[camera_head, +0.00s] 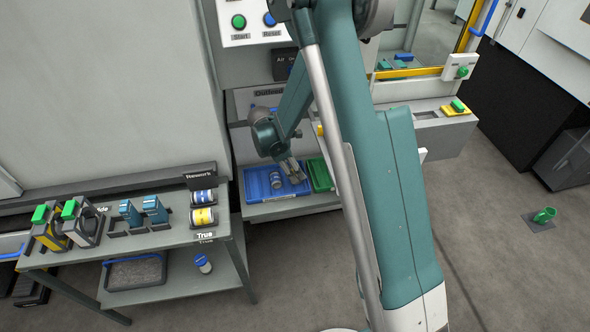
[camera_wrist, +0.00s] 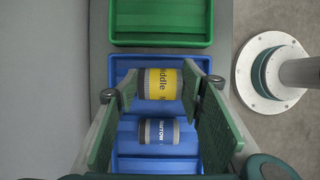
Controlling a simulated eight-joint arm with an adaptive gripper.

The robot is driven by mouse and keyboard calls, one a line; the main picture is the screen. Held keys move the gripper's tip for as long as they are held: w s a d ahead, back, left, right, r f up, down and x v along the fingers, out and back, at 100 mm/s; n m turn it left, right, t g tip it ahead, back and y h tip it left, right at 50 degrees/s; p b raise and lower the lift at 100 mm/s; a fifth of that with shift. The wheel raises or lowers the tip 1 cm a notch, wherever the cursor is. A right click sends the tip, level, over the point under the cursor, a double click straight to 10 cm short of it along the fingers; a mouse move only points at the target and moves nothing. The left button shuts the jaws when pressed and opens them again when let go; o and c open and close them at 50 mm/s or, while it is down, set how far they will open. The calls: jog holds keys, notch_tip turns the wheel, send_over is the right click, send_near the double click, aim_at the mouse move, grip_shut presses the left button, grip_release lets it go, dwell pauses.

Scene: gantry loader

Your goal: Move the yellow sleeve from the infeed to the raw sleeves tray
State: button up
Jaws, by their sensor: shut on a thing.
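The yellow sleeve (camera_wrist: 162,84), with grey ends and lettering, lies crosswise between my fingertips in the wrist view. My gripper (camera_wrist: 160,85) is shut on it; its green pads flank it left and right. In the head view my gripper (camera_head: 293,172) is over the blue tray (camera_head: 255,190), and its fingers hide the held sleeve. The same blue tray (camera_wrist: 122,70) lies below in the wrist view. I cannot tell if the held sleeve touches the tray floor. A blue-and-grey sleeve (camera_wrist: 158,131) lies beside it in the tray, also visible in the head view (camera_head: 275,180).
A green tray (camera_head: 319,175) adjoins the blue one. At left, a bench (camera_head: 160,241) carries several fixtures and a rework rack with a blue-banded sleeve (camera_head: 202,196) and another yellow sleeve (camera_head: 203,216). My arm blocks the middle of the head view.

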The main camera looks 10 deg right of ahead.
jog(key=o, duration=1.1)
jog(key=shift+a+r, duration=0.1)
jog(key=shift+r, duration=0.05)
jog(key=shift+v, duration=5.85)
